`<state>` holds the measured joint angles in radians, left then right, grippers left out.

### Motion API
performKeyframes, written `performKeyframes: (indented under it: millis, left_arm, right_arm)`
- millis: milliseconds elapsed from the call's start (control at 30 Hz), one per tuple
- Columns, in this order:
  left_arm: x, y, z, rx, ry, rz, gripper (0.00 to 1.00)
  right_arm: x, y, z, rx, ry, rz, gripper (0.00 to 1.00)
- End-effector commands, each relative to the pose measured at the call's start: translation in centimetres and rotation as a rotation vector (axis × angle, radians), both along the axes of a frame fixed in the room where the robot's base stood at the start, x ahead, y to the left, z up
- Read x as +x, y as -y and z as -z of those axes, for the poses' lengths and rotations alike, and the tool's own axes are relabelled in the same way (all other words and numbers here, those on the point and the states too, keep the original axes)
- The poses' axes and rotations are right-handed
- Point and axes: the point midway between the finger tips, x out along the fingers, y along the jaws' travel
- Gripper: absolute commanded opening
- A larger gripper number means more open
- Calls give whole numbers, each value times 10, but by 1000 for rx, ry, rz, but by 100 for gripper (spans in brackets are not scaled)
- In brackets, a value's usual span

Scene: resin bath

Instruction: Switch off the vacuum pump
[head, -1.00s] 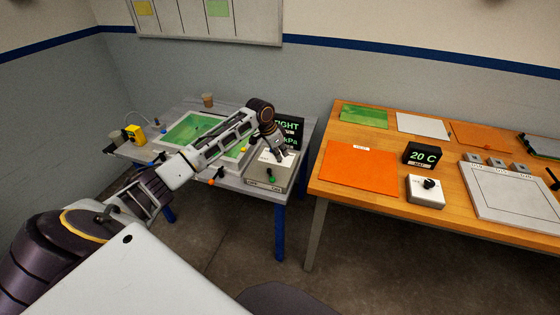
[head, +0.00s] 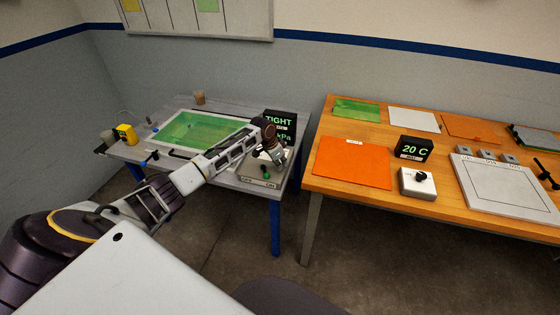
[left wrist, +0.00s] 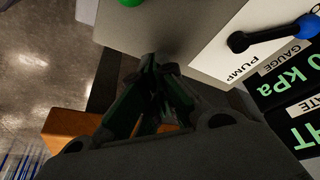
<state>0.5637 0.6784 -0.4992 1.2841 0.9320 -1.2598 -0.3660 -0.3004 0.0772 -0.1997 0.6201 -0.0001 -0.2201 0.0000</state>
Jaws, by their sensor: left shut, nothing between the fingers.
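Part of a green knob (left wrist: 130,2) shows at the top edge. The black display (head: 280,125) behind the box reads TIGHT and kPa. My left gripper (head: 278,160) is shut and empty, over the right side of the box. Its fingers also show in the left wrist view (left wrist: 152,68). Contact is unclear.
A framed green bath (head: 172,153) lies left of the box, partly behind my left arm. A yellow device (head: 125,133) and a cup (head: 199,97) stand on the left bench. The wooden table (head: 310,183) is to the right, across a gap.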

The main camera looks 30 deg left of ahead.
Motion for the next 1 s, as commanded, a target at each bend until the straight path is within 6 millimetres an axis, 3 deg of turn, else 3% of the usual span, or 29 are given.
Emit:
performKeyframes:
  millis: [500,1000]
  left_arm:
    - [-29,-18,5,2,-1,-2,0]
    - [-32,-20,6,2,0,-1,0]
  right_arm:
    - [0,1,-11,-1,0,-1,32]
    - [0,4,-12,-4,1,-2,32]
